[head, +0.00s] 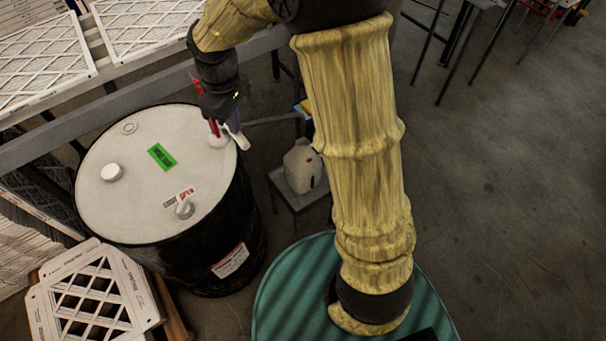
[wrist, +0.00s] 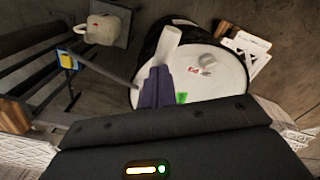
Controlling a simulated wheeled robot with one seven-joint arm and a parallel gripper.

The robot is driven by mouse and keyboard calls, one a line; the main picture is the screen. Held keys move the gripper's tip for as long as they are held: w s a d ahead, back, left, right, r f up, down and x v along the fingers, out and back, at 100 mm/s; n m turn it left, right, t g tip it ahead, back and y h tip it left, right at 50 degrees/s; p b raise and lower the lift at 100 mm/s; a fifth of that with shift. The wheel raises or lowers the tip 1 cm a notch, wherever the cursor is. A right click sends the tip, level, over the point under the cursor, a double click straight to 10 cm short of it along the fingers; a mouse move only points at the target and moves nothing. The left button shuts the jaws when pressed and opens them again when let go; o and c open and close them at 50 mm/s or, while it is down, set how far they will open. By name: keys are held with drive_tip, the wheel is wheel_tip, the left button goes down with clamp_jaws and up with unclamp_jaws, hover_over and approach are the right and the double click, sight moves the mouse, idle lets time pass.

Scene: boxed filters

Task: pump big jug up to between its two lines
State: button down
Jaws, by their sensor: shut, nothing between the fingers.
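The big jug (head: 302,168), off-white with a small red mark, stands on a low stand right of the drum. It also shows at the top left of the wrist view (wrist: 101,30). Its two lines and its fill level cannot be made out. The black drum (head: 205,265) has a white top with a white upright pump part (wrist: 170,44) at its rim. My gripper (head: 226,125) is over the drum's right rim, close beside this part. Its purple fingers (wrist: 157,88) are shut and empty; I cannot tell whether they touch the pump.
The drum top has a knob (head: 184,208) by an open/closed label, a white cap (head: 111,172) and a green label (head: 162,157). A thin grey bar (wrist: 108,74) runs beside the drum. Framed filters (head: 95,300) lie front left.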

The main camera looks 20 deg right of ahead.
sight(237, 137)
drive_tip(key=shift+f, duration=0.1)
drive_tip(key=shift+a+f+b, duration=0.1)
drive_tip(key=shift+f+b, duration=0.6)
drive_tip(key=shift+f, duration=0.35)
drive_tip(key=shift+s+f, duration=0.1)
drive_tip(key=shift+s+f+b, duration=0.1)
drive_tip(key=shift+f+b, duration=0.65)
drive_tip(key=shift+f, duration=0.35)
drive_tip(key=shift+f+b, duration=0.7)
drive_tip(key=shift+f, duration=0.35)
drive_tip(key=shift+s+f, duration=0.1)
